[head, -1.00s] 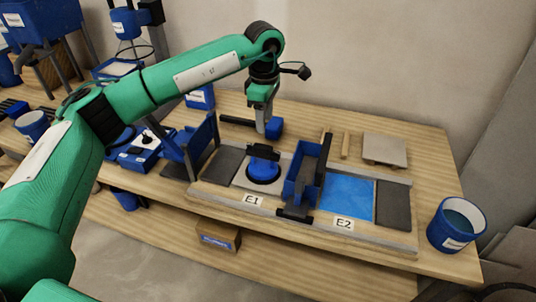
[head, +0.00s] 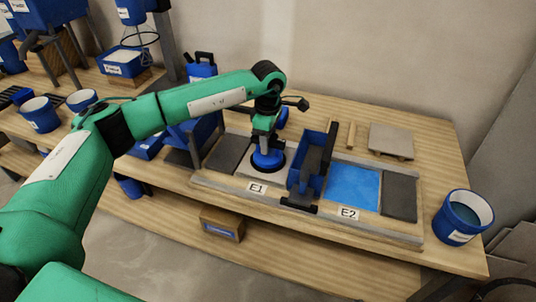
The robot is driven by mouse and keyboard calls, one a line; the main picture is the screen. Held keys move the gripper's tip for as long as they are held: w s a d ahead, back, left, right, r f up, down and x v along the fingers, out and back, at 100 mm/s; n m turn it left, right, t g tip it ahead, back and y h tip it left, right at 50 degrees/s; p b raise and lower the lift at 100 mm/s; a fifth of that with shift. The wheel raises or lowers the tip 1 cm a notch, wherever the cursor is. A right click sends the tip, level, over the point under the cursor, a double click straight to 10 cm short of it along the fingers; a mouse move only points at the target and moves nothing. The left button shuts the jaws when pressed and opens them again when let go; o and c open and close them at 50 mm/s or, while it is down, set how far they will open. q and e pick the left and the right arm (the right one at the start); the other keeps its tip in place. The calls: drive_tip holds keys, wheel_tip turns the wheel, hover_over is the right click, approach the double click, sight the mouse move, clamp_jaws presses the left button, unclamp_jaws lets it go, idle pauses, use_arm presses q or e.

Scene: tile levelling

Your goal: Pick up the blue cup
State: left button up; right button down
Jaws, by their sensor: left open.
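The blue cup (head: 268,161), a round blue disc, sits on the pale tile in the bay marked E1; in the earlier picture it carries a dark bar handle on top. My left gripper (head: 265,146) points down directly over it and is open. The gripper hides most of the handle, so I cannot tell whether the fingers are around it or touching it. My right gripper is not in view.
A blue box-like frame (head: 311,165) stands close right of the cup. Further right are the blue area (head: 353,186) at E2, a dark tile (head: 399,195) and a blue bucket (head: 463,218). A grey tile (head: 391,140) lies behind.

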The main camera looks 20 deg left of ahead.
use_arm(q)
drive_tip(key=shift+f, duration=0.35)
clamp_jaws()
drive_tip(key=shift+r, duration=0.1)
